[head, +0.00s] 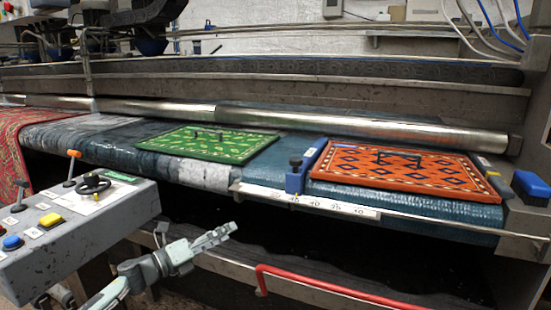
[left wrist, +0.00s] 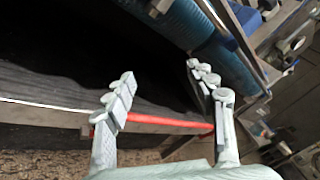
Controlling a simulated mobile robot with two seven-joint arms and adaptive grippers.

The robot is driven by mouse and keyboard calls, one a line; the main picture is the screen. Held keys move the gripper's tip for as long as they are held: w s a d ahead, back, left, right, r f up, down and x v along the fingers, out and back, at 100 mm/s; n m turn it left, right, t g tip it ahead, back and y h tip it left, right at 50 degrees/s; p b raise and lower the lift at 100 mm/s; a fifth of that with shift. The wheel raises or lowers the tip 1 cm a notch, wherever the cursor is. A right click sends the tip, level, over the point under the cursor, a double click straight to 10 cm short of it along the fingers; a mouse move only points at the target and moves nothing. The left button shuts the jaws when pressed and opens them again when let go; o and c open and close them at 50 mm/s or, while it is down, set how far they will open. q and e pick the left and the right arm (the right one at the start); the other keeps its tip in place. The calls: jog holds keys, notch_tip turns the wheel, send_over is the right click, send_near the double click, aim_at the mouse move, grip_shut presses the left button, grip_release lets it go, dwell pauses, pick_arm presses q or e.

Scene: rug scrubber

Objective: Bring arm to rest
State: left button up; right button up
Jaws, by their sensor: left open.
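My left gripper (head: 212,240) is in the lower middle of the head view, its arm coming in from the bottom left. It is in front of the machine's front edge, below the level of the belt, and points up and to the right. In the left wrist view the left gripper's two fingers (left wrist: 160,78) are spread apart with nothing between them. My right gripper shows in neither view.
A grey control box (head: 95,220) with levers and buttons stands left of the gripper. A red rail (head: 330,284) runs to its right. On the wet belt lie a green rug (head: 215,146) and an orange rug (head: 410,172), beside a blue clamp (head: 297,180).

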pick_arm(q)
jog(key=s+a+f+n+y, duration=0.5)
jog(key=s+f+n+y, duration=0.25)
jog(key=f+n, duration=0.45)
jog(key=s+a+f+n+y, duration=0.4)
jog(key=s+f+n+y, duration=0.3)
jog(key=f+n, duration=0.5)
jog(key=s+a+f+n+g, duration=0.1)
jog(key=s+f+n+g, duration=0.2)
jog(key=s, duration=0.6)
jog(key=s+a+f+n+g, duration=0.1)
jog(key=s+f+n+g, duration=0.2)
jog(key=s, duration=0.7)
jog(key=s+a+f+n+g, duration=0.1)
jog(key=s+f+n+g, duration=0.2)
jog(key=s+f, duration=0.3)
jog(key=s+n, duration=0.1)
jog(key=s, duration=0.2)
jog(key=shift+s+a, duration=0.3)
jog(key=shift+s, duration=0.1)
